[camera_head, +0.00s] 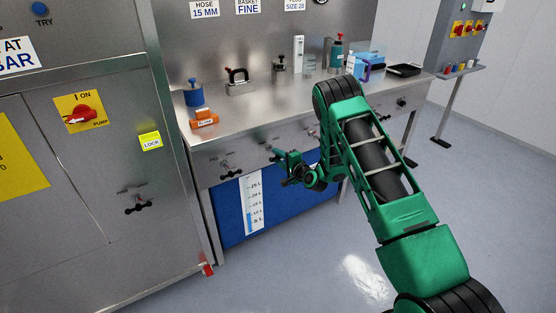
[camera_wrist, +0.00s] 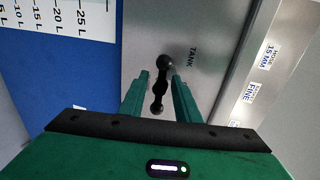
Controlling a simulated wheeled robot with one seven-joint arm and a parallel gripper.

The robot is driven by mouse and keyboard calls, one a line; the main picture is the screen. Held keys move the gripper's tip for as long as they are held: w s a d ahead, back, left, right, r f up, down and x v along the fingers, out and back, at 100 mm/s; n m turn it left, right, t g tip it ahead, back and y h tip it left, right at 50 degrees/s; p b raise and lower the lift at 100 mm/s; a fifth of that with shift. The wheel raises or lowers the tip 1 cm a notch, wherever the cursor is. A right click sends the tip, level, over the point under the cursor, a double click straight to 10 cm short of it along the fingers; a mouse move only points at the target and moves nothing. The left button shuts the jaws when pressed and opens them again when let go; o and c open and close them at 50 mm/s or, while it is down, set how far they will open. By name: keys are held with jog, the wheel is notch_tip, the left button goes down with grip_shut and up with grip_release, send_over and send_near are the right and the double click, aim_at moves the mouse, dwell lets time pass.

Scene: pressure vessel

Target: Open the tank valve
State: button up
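The tank valve (camera_wrist: 159,84) is a black handle with rounded ends on a steel panel, beside the label TANK, in the wrist view. It lies between the two green fingers of my gripper (camera_wrist: 160,77). The fingers stand apart, one on each side of the handle, with gaps showing; I cannot tell whether either touches it. The handle runs roughly along the fingers in that view. In the head view my gripper (camera_head: 279,154) is at the front panel of the steel bench and largely hides the valve there.
Other black valve handles are on the bench front, left (camera_head: 230,170) and right (camera_head: 402,103). A blue tank (camera_head: 290,212) with a white level scale (camera_head: 252,205) is below. A steel cabinet (camera_head: 95,190) with a red pump switch (camera_head: 82,114) stands left. Floor in front is clear.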

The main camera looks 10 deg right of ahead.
jog(key=shift+c, duration=0.3)
jog(key=shift+f, duration=0.1)
grip_shut()
